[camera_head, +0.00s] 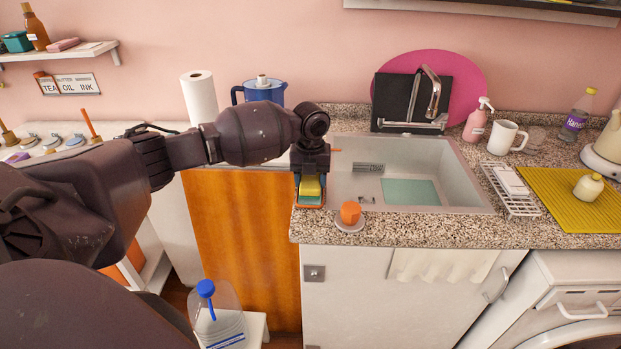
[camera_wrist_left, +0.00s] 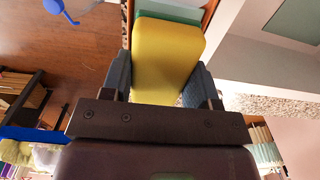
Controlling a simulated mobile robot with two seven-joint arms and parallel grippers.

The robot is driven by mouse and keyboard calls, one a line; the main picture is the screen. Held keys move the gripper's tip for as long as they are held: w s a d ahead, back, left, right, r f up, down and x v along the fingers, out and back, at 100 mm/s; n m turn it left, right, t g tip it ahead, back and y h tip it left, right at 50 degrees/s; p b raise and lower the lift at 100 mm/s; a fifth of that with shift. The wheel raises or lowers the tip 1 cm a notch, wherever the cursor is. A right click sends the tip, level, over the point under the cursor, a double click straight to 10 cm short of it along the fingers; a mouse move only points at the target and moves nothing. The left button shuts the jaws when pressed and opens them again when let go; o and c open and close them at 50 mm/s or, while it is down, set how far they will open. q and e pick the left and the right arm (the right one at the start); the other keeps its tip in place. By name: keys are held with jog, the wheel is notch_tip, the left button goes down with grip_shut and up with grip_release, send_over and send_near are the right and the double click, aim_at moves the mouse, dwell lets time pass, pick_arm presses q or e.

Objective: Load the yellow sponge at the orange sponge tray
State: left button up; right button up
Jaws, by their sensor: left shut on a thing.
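The yellow sponge (camera_head: 311,186) is between the fingers of my left gripper (camera_head: 311,179), which is shut on it. In the left wrist view the yellow sponge (camera_wrist_left: 167,58) fills the space between the two fingers (camera_wrist_left: 160,85). The orange sponge tray (camera_head: 309,206) is at the counter's front left corner, just below the sponge. My right gripper is out of view.
The sink (camera_head: 460,185) is right of the tray. An orange object on a small white dish (camera_head: 349,226) stands close by on the counter edge. A blue-capped jug (camera_head: 222,325) stands lower left. A drying rack (camera_head: 508,190) and yellow mat (camera_head: 560,208) lie to the right.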

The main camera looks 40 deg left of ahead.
pick_arm(q)
jog(key=shift+f, duration=0.15)
dwell(0.3)
jog(key=shift+f, duration=0.25)
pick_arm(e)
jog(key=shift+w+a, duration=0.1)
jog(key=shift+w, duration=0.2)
pick_arm(q)
jog(key=shift+f, duration=0.1)
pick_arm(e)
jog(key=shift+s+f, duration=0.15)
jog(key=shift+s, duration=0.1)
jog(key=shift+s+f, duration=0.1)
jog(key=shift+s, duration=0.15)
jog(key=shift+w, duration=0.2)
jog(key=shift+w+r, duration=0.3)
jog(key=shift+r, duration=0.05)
pick_arm(q)
jog(key=shift+f, duration=0.1)
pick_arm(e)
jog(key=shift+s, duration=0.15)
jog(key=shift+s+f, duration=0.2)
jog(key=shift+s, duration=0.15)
